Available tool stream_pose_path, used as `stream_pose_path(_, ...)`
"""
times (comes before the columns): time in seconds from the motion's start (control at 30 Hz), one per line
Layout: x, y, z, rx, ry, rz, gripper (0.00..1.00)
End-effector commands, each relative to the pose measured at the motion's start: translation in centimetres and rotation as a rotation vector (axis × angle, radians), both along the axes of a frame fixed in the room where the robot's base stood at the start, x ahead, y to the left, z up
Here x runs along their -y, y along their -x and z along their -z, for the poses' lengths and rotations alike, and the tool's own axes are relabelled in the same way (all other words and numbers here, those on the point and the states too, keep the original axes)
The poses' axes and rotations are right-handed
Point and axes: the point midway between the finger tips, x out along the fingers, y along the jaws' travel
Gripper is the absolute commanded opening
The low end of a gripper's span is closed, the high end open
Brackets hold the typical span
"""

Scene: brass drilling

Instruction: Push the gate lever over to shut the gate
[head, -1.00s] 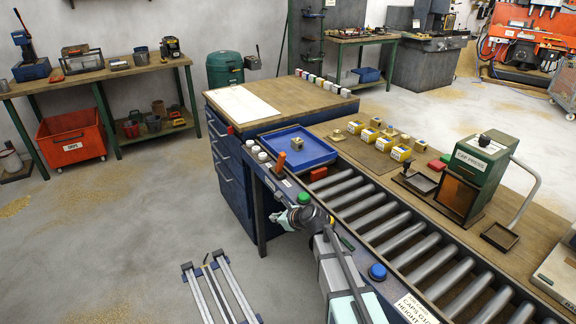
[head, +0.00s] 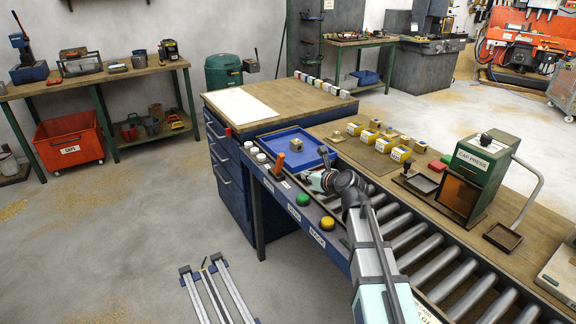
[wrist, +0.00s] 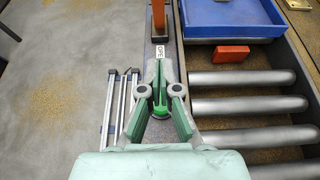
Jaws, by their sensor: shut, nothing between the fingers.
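The orange gate lever (head: 280,160) stands upright on the blue front rail of the conveyor, beside the blue tray. In the wrist view the lever (wrist: 158,16) is straight ahead of my gripper, at the top edge, with its top cut off. My gripper (head: 308,179) is over the front rail, to the right of the lever in the head view and apart from it. In the wrist view my gripper (wrist: 160,72) has its fingertips together with nothing between them. A red block (wrist: 231,54), perhaps the gate, lies across the roller end by the tray; my gripper hides it in the head view.
A green button (head: 302,199) and a yellow button (head: 327,223) sit on the rail close to my gripper. The blue tray (head: 318,144) holds a brass block (head: 294,143). Rollers (head: 423,248) run to the right. White caps (head: 254,152) stand left of the lever.

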Motion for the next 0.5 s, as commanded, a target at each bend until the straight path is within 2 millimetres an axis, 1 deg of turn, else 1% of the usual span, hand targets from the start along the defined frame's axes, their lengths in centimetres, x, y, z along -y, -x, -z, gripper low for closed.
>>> stream_pose_path(0.13,-0.3,-0.4,0.2,0.0,0.0,-0.001,0.0)
stream_pose_path(0.27,-0.9,-1.5,0.7,0.0,0.001,0.0,0.0)
stream_pose_path(0.5,-3.3,-4.9,2.3,-0.001,0.002,-0.003,0.0)
